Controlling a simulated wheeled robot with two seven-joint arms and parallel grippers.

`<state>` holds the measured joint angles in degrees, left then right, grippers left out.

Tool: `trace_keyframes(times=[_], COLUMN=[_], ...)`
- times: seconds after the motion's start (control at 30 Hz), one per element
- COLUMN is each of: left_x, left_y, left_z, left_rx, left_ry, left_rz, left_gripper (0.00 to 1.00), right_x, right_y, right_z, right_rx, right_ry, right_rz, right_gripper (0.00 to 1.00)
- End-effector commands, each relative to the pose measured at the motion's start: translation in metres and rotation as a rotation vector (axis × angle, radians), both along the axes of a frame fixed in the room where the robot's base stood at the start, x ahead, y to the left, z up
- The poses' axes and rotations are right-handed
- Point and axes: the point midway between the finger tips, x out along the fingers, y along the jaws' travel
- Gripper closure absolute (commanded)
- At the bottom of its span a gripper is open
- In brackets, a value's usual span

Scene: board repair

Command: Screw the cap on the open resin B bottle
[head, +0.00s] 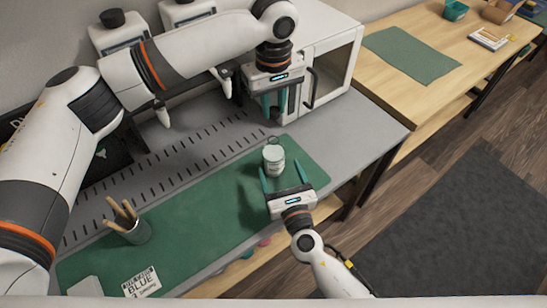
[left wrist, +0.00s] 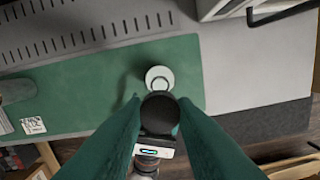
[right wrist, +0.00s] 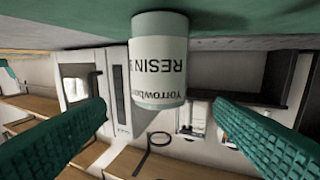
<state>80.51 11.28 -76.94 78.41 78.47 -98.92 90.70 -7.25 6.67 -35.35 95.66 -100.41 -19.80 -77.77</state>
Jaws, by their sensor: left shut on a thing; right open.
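The resin B bottle (head: 273,160) is white with a label and stands uncapped on the green mat (head: 205,220). The right wrist view shows its label reading "RESIN" (right wrist: 160,65), upside down. My left gripper (head: 274,110) is shut on a dark round cap (left wrist: 160,113), held above the table and beyond the bottle in the head view. The left wrist view shows the bottle's pale open top (left wrist: 159,77) just past the cap, apart from it. My right gripper (head: 283,176) is open and low at the mat's near edge, its fingers pointing towards the bottle without gripping it.
A white cabinet with a glass door (head: 330,70) and two dark-capped dispensers (head: 115,32) stand at the back. Mat around the bottle is clear.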

Motion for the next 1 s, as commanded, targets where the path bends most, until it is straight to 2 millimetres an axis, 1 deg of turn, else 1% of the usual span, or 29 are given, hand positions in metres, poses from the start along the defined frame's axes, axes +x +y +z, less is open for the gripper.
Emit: trace_keyframes(times=[0.03, 0.2, 0.4, 0.5, 0.6, 0.87, 0.9, 0.97, 1.0], left_x=[0.000, 0.000, 0.000, 0.000, 0.000, 0.000, 0.000, 0.000, 0.000], left_y=[0.000, 0.000, 0.000, 0.000, 0.000, 0.000, 0.000, 0.000, 0.000], left_z=[0.000, 0.000, 0.000, 0.000, 0.000, 0.000, 0.000, 0.000, 0.000], left_rx=[0.000, 0.000, 0.000, 0.000, 0.000, 0.000, 0.000, 0.000, 0.000], left_ry=[0.000, 0.000, 0.000, 0.000, 0.000, 0.000, 0.000, 0.000, 0.000], left_rz=[0.000, 0.000, 0.000, 0.000, 0.000, 0.000, 0.000, 0.000, 0.000], left_gripper=[0.95, 0.95, 0.95, 0.95, 0.95, 0.95, 0.95, 0.95, 0.95], right_x=[0.011, 0.043, 0.068, 0.075, 0.078, 0.079, 0.079, 0.079, 0.079], right_y=[0.003, 0.012, 0.020, 0.022, 0.023, 0.023, 0.023, 0.023, 0.023], right_z=[0.001, 0.001, 0.000, 0.000, 0.000, 0.000, 0.000, 0.000, 0.000], right_rx=[0.002, 0.002, 0.000, 0.001, 0.002, 0.002, 0.002, 0.002, 0.002], right_ry=[-0.003, -0.002, 0.000, 0.000, 0.002, 0.002, 0.002, 0.002, 0.002], right_rz=[-0.001, -0.001, 0.000, 0.000, 0.000, 0.000, 0.000, 0.000, 0.000], right_gripper=[0.23, 0.23, 0.23, 0.23, 0.23, 0.23, 0.26, 0.36, 0.42])
